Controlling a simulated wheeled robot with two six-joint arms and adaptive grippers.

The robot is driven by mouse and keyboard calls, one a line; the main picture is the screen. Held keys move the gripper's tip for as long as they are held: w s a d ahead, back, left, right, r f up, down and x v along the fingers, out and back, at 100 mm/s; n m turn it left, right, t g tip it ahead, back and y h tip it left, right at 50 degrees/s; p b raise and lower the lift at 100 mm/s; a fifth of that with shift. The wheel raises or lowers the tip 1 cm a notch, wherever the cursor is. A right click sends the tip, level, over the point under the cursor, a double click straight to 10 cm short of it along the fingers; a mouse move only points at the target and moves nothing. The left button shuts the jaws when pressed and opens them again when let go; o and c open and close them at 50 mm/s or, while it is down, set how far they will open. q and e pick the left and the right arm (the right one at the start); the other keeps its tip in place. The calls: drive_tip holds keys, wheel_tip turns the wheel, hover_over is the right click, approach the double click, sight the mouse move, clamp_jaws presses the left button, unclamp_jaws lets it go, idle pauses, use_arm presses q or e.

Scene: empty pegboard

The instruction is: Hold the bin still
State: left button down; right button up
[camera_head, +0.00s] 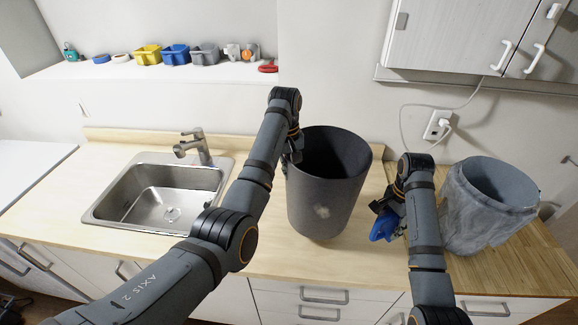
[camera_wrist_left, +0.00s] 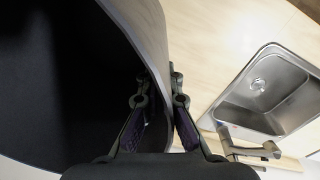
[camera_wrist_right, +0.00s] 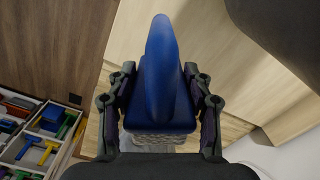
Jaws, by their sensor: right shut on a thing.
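A dark grey bin (camera_head: 325,195) with a pale smudge on its front stands upright on the counter, its mouth open. My left gripper (camera_head: 293,155) is at the left side of its rim. In the left wrist view its two fingers (camera_wrist_left: 160,95) are close together on either side of the bin wall (camera_wrist_left: 152,35), one inside and one outside, shut on it. My right gripper (camera_head: 385,207) is shut on a blue brush (camera_wrist_right: 163,85), which also shows in the head view (camera_head: 384,226). The brush is between the two bins, with pale bristles partly visible.
A second grey bin (camera_head: 480,205) with a whitish, wrinkled-looking surface stands at the right. A sink (camera_head: 160,195) and tap (camera_head: 195,145) are left of the dark bin. A shelf (camera_head: 150,72) behind holds small containers. A drawer of tools (camera_wrist_right: 35,135) shows in the right wrist view.

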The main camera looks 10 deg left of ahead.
use_arm(q)
hover_over(290, 196)
drive_tip(key=shift+w+f, duration=0.1)
drive_tip(key=shift+f, duration=2.5)
drive_tip(key=c, duration=0.8)
unclamp_jaws()
clamp_jaws()
idle(0.6)
